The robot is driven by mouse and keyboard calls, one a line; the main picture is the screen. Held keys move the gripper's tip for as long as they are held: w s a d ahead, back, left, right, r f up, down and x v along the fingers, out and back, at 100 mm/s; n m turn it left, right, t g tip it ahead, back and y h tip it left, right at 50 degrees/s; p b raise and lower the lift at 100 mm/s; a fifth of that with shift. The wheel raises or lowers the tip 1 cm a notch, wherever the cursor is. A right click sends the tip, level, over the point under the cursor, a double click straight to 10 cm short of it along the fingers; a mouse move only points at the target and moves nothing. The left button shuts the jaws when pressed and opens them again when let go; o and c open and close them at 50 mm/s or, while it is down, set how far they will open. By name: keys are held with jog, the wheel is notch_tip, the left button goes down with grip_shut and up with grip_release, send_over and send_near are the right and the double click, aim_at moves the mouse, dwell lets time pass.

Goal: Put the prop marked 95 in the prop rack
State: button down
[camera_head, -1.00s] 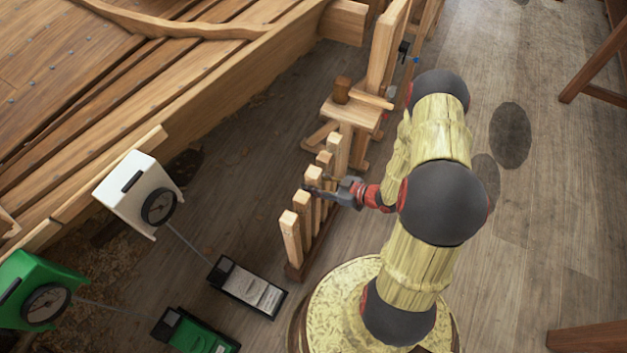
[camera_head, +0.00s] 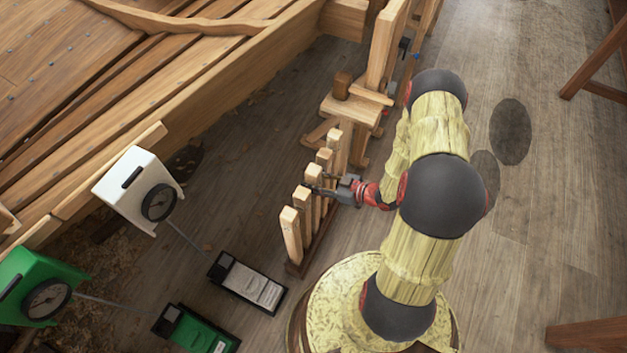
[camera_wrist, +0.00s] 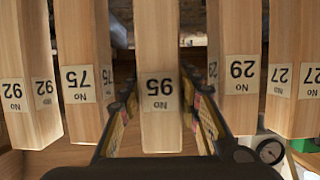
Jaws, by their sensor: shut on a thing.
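The prop marked 95 (camera_wrist: 160,95) is a pale square timber in the middle of the wrist view, its label upside down there. My gripper (camera_wrist: 162,112) is shut on it, one finger along each side. In the head view my gripper (camera_head: 318,186) reaches from the right to the middle of a row of upright props. The props marked 75 (camera_wrist: 80,85) and 92 (camera_wrist: 18,95) are on one side, and 29 (camera_wrist: 240,70) and 27 (camera_wrist: 297,90) on the other. The row stands along a low dark wooden base (camera_head: 297,268), likely the prop rack. The lower end of 95 is hidden in the head view.
Neighbouring props stand close on both sides. A wooden stand (camera_head: 350,108) is beyond the row. A white dial box (camera_head: 135,185), a green dial box (camera_head: 35,285) and two flat units (camera_head: 248,283) lie to the left. The planked hull (camera_head: 190,95) rises at upper left. Floor at right is open.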

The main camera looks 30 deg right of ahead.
jog(key=shift+f, duration=0.4)
jog(key=c, duration=1.2)
grip_release()
jog(key=shift+s, duration=0.1)
jog(key=v, duration=1.2)
